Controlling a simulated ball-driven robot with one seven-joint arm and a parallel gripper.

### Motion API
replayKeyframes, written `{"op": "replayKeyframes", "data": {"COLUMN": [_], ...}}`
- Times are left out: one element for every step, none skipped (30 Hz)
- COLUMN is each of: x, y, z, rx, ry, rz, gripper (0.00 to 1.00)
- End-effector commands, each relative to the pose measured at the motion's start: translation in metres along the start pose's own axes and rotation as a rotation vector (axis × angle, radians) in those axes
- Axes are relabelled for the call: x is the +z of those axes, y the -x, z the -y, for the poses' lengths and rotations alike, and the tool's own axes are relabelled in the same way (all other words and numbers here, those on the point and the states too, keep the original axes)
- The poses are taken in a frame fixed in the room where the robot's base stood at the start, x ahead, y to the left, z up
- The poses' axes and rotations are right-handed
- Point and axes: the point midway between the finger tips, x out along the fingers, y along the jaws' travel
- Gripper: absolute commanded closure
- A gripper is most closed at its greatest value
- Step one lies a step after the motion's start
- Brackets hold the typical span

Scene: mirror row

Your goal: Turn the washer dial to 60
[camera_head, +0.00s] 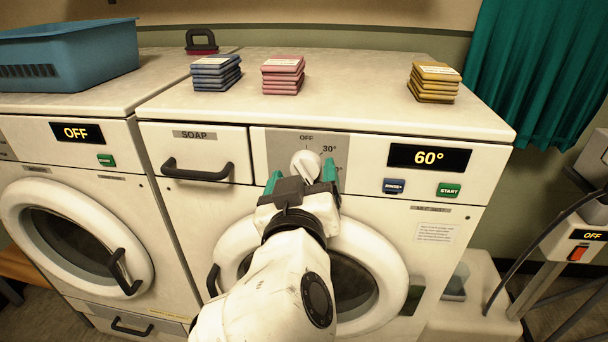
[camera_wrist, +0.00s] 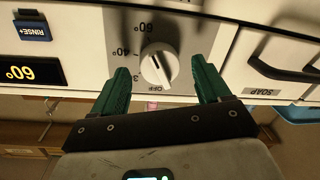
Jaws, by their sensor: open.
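The white washer dial (camera_head: 305,164) sits on a grey panel on the right washer, with OFF above it and 30° to its right. My gripper (camera_head: 301,177) is open, its green fingers on either side of the dial's lower part. In the upside-down wrist view the dial (camera_wrist: 158,65) lies between the two spread fingers, with gaps on both sides. Labels 40° and 60° show around it there. The dial's mark is too small to read surely. The washer display (camera_head: 429,157) reads 60°.
The soap drawer handle (camera_head: 197,170) juts out left of the dial. The RINSE+ button (camera_head: 394,186) and green START button (camera_head: 448,190) are to the right. Blue, pink and yellow stacks stand on top. The left washer's display (camera_head: 76,133) reads OFF.

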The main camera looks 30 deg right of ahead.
Motion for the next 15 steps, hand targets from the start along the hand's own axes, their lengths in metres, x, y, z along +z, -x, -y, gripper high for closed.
{"op": "replayKeyframes", "data": {"x": [0.000, 0.000, 0.000, 0.000, -0.001, 0.000, 0.000, 0.000, 0.000, 0.000, 0.000, 0.001, 0.000, 0.000, 0.000], "y": [0.008, 0.013, 0.020, 0.026, 0.033, 0.041, 0.047, 0.053, 0.060, 0.065, 0.070, 0.076, 0.080, 0.084, 0.088], "z": [0.001, 0.000, 0.000, 0.001, 0.001, 0.001, 0.000, 0.001, 0.001, 0.001, 0.000, 0.001, 0.001, 0.001, 0.001], "rx": [-0.004, -0.004, -0.004, -0.005, -0.005, -0.005, -0.005, -0.005, -0.005, -0.004, -0.004, -0.004, -0.003, -0.004, -0.003], "ry": [-0.001, 0.000, 0.000, 0.000, 0.000, 0.000, 0.000, 0.001, 0.001, 0.001, 0.001, 0.001, 0.001, 0.001, 0.001], "rz": [-0.001, -0.001, -0.001, -0.001, -0.002, 0.000, 0.000, -0.001, 0.000, 0.000, 0.000, 0.001, 0.001, 0.000, 0.001], "gripper": [0.24, 0.24, 0.24, 0.24, 0.24, 0.24, 0.24, 0.24, 0.24, 0.24, 0.24, 0.24, 0.24, 0.24, 0.24]}}
